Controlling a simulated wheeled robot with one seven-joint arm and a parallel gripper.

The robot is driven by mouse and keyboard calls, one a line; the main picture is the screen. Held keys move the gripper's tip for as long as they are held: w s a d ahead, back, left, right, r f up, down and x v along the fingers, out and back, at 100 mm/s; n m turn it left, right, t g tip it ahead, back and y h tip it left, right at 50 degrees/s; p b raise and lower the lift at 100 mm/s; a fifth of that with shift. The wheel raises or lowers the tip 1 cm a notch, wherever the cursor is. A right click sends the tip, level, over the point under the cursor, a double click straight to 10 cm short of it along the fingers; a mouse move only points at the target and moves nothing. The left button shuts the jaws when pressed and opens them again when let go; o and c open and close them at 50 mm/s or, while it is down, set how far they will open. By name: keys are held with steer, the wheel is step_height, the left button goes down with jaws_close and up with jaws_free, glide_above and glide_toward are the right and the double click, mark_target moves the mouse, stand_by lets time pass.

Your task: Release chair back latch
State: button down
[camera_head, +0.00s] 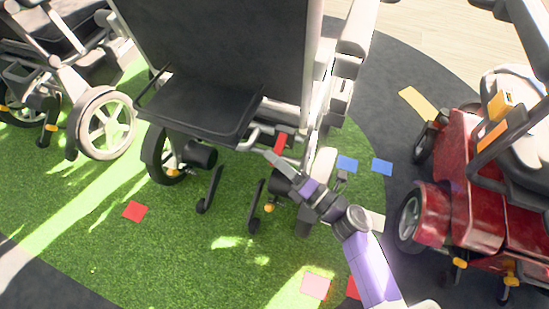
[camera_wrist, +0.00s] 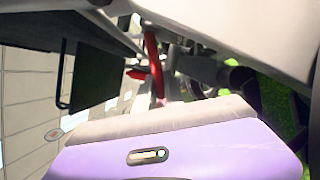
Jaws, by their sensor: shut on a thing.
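The chair is a black and white wheelchair in the middle of the head view, with a dark seat (camera_head: 205,103) and a tall dark back (camera_head: 220,45). It looks upright. A red latch lever (camera_head: 281,143) sits low on its frame, beside the right edge of the seat. My gripper (camera_head: 272,158) reaches in from the lower right, its tip at the red lever. In the wrist view the red lever (camera_wrist: 154,65) rises just past the gripper's pale edge and purple body. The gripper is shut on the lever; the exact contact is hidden.
Another wheelchair (camera_head: 104,122) stands at the left. A red scooter (camera_head: 462,180) stands close on the right of my arm. Green turf with red and blue squares lies below. Free turf lies at the front left. The chair's wheels and footrests crowd the area near my gripper.

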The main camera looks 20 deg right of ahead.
steer(key=shift+f, duration=0.15)
steer(key=c, duration=1.4)
jaws_free()
steer(key=shift+c, duration=0.2)
steer(key=p+v, duration=0.2)
steer(key=v, duration=0.5)
steer(key=shift+s+d, duration=0.25)
steer(key=shift+s, duration=0.1)
